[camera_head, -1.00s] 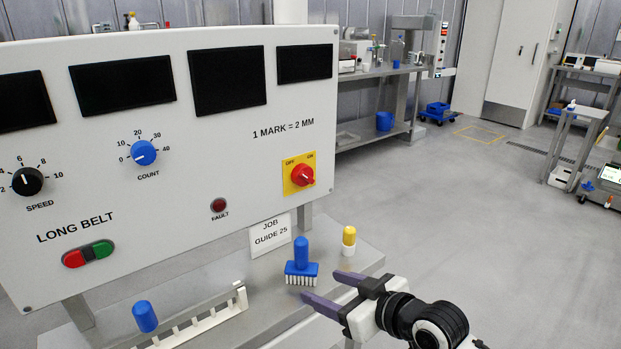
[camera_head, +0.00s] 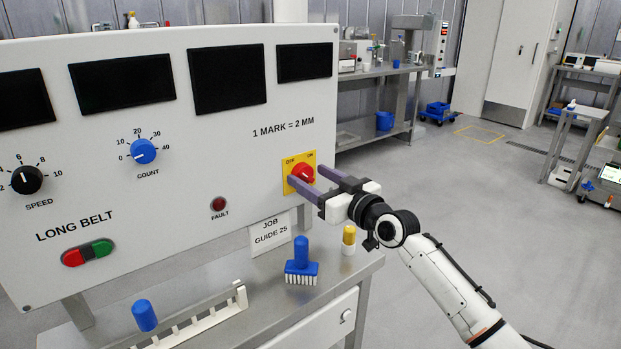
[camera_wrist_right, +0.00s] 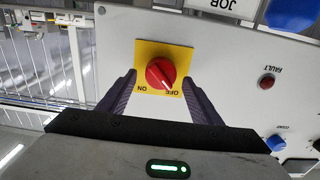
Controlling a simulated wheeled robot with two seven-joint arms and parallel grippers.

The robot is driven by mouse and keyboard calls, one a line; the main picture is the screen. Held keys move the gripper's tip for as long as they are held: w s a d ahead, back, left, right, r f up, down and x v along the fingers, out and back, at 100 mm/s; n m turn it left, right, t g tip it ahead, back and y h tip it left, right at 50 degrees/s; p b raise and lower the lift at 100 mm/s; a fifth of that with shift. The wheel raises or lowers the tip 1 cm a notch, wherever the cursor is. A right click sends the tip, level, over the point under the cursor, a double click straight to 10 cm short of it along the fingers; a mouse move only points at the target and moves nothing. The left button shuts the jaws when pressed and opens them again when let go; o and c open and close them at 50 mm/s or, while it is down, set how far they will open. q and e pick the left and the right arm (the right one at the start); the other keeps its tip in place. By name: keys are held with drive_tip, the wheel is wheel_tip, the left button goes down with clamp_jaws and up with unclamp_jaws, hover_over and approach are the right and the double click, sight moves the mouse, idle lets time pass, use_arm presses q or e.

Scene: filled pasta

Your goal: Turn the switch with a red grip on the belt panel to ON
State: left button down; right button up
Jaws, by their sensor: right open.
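The switch with a red grip (camera_head: 303,172) sits on a yellow plate (camera_head: 288,161) at the right end of the white belt panel (camera_head: 235,140). The plate reads OFF at upper left and ON at upper right in the head view. In the right wrist view the red grip (camera_wrist_right: 160,73) appears upside down, its white mark towards OFF. My right gripper (camera_head: 305,175) is open in front of the switch. In the wrist view its fingers (camera_wrist_right: 160,78) stand on either side of the grip, with visible gaps. My left gripper is not in view.
The panel also has a blue COUNT knob (camera_head: 143,151), a black SPEED knob (camera_head: 27,180), a red FAULT light (camera_head: 218,204) and a red-green button pair (camera_head: 88,252). Below stand a blue brush (camera_head: 301,264), a yellow-topped bottle (camera_head: 349,240) and a white rack (camera_head: 205,322).

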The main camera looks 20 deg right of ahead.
drive_tip(key=shift+w+a, duration=0.2)
drive_tip(key=shift+w, duration=0.25)
drive_tip(key=shift+c, duration=0.3)
drive_tip(key=c, duration=1)
